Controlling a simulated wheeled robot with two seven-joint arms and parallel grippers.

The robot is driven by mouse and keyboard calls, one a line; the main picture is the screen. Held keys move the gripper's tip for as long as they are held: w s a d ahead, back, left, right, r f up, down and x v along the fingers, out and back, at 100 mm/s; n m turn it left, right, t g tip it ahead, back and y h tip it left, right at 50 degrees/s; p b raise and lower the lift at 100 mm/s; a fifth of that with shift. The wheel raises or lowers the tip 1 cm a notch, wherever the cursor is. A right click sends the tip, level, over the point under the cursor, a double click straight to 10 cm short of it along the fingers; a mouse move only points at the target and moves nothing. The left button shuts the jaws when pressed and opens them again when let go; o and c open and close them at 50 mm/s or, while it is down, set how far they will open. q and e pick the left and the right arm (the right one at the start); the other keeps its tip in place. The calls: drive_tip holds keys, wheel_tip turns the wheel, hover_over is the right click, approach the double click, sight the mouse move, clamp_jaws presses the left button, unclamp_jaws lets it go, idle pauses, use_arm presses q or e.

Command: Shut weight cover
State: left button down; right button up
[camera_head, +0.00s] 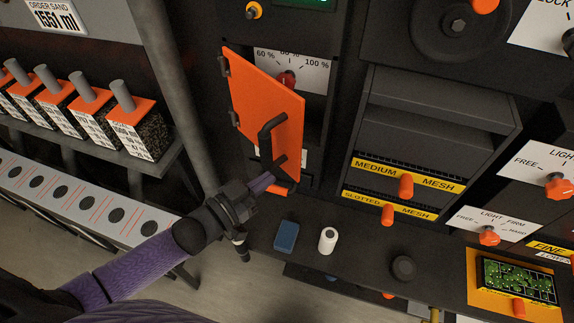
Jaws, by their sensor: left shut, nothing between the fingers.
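The weight cover is an orange hinged door (258,100) with a dark bar handle (272,135). It hangs on hinges at its left edge and stands ajar, swung out from the panel. Behind it, a percentage dial (310,72) with a red knob shows past its upper right edge. My left gripper (278,170) is shut and empty, just below the handle at the door's lower part. I cannot tell whether it touches the door. My right gripper is not in view.
A dark ledge below the panel holds a blue block (286,236), a white cylinder (327,240) and a round black knob (403,267). Mesh drawers (405,186) with orange knobs stand to the right. Several orange-topped sample boxes (130,128) line a shelf at left. A grey post (175,90) stands left of the door.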

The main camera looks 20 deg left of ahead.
sight(294, 160)
use_arm(q)
drive_tip(key=x, duration=0.4)
drive_tip(key=shift+w, duration=0.4)
drive_tip(key=shift+w+d, duration=0.4)
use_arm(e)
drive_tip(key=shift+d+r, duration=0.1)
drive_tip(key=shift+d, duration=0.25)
